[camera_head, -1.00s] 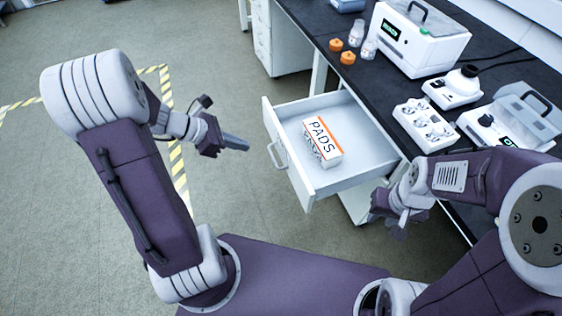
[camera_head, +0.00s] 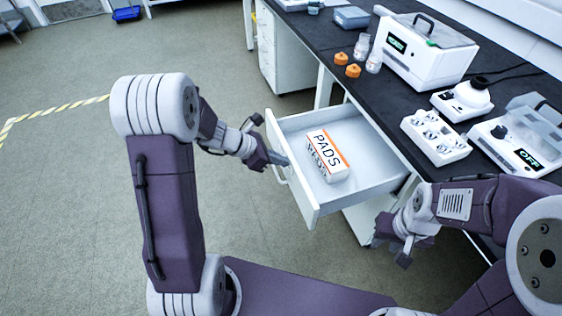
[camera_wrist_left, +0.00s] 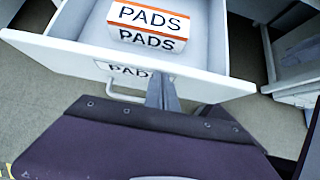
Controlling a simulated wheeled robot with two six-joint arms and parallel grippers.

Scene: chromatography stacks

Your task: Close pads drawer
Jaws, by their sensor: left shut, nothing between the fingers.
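The white pads drawer (camera_head: 308,203) stands pulled out from under the black bench, with a box labelled PADS (camera_head: 327,156) inside it. In the left wrist view the drawer front (camera_wrist_left: 205,84) has a PADS label and a bar handle (camera_wrist_left: 124,94). My left gripper (camera_head: 280,159) is shut and empty, its fingertips at the drawer front by the handle. In the left wrist view my left gripper (camera_wrist_left: 162,92) is right beside the handle, close to the front panel; I cannot tell if it touches. My right gripper (camera_head: 394,240) hangs right of the drawer, its jaw state unclear.
A white cabinet (camera_head: 282,50) stands behind the drawer. The floor at left is clear.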

